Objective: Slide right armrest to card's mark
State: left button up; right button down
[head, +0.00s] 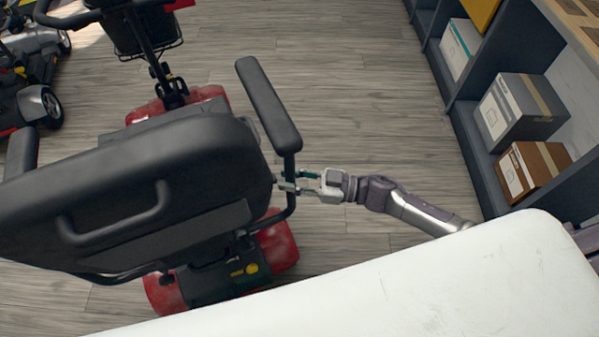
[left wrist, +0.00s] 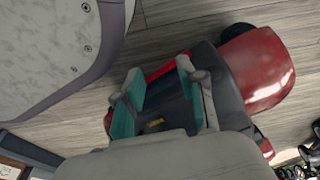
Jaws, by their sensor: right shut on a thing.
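The scooter's right armrest (head: 268,105) is a long black pad on a dark bent bracket, at the right side of the black seat (head: 130,190) in the head view. My right gripper (head: 286,181) is shut at the armrest's bracket, just below the rear end of the pad; its fingertips partly hide what they hold. My left gripper (left wrist: 158,95) shows in the left wrist view with its teal pads apart and nothing between them. The red rear of the scooter (left wrist: 255,70) lies beyond it. I cannot make out a card or its mark.
A white surface (head: 400,290) fills the lower right of the head view. Shelves with boxes (head: 520,110) stand along the right. Other scooters (head: 35,75) are at the upper left. The wooden floor (head: 370,100) right of the armrest is clear.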

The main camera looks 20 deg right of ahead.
jog(key=shift+a, duration=0.15)
jog(key=c, duration=0.9)
grip_release()
jog(key=shift+a, duration=0.15)
jog(key=shift+c, duration=0.2)
jog(key=shift+d, duration=0.2)
jog(key=v, duration=1.2)
jog(key=shift+a, duration=0.15)
